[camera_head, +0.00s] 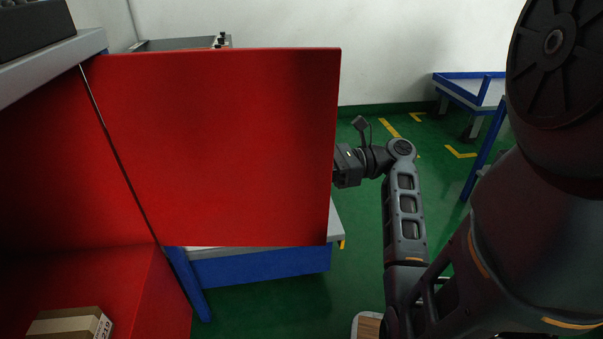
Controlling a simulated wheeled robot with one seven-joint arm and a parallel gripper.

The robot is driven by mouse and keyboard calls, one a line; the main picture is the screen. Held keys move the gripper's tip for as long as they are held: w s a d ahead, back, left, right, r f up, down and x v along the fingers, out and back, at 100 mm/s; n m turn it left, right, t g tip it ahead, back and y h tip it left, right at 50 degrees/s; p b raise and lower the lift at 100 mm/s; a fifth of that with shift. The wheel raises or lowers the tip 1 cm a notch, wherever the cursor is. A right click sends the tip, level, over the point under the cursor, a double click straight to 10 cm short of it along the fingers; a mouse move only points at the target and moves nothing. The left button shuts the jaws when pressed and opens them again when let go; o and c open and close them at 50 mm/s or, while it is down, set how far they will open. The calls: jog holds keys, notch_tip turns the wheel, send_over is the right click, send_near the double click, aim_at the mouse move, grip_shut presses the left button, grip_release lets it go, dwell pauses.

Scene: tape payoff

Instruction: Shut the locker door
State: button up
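The red locker door (215,150) stands wide open in the head view, its broad face toward me and its left edge at the hinge side. The red locker body (55,200) is at the left, with its inside showing. My gripper (338,168) is at the door's right edge, partly behind it. The door hides the fingertips, so I cannot tell whether they touch the door or are open or shut.
A cardboard box (72,324) lies inside the locker. A blue-framed table (262,266) stands behind and below the door. Another blue-framed table (470,92) is at the back right. Green floor (355,235) is clear between the door and my arm.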

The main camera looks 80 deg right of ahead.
jog(key=shift+w+a, duration=0.2)
jog(key=shift+w, duration=0.25)
grip_shut()
dwell(0.4)
